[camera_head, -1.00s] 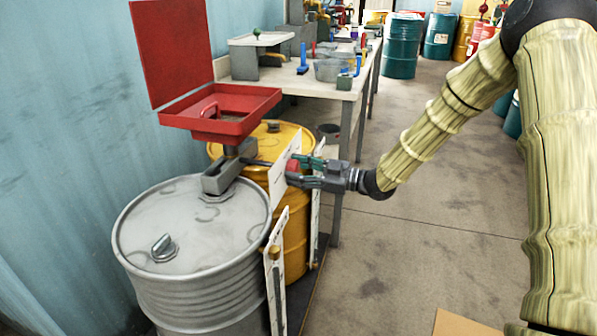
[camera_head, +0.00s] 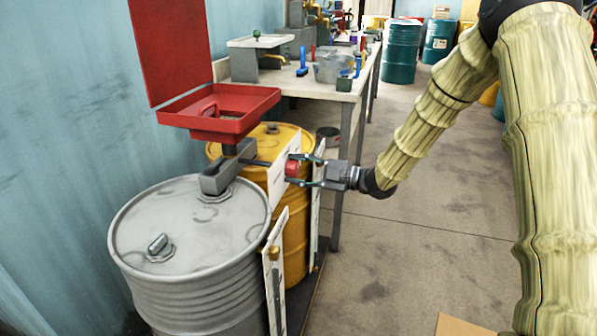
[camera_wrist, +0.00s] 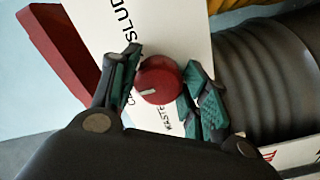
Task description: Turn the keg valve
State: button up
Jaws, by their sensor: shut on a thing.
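The valve knob (camera_head: 291,168) is round and red, set on a white labelled panel (camera_head: 284,176) in front of the yellow keg (camera_head: 296,224). In the wrist view the knob (camera_wrist: 158,80) shows a pale mark at its lower left, and the panel (camera_wrist: 185,30) carries partly hidden black lettering. My gripper (camera_head: 297,170) reaches in from the right, one finger above and one below the knob. In the wrist view my gripper (camera_wrist: 160,82) has its green-padded fingers on either side of the knob, shut on it.
A grey drum (camera_head: 190,240) stands at front left. A red open-lidded funnel box (camera_head: 220,110) is above the kegs. A workbench (camera_head: 310,82) with tools stands behind. The floor (camera_head: 400,255) at right is mostly clear.

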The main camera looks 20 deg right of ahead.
dwell(0.4)
jog(key=o, duration=1)
jog(key=v, duration=1.2)
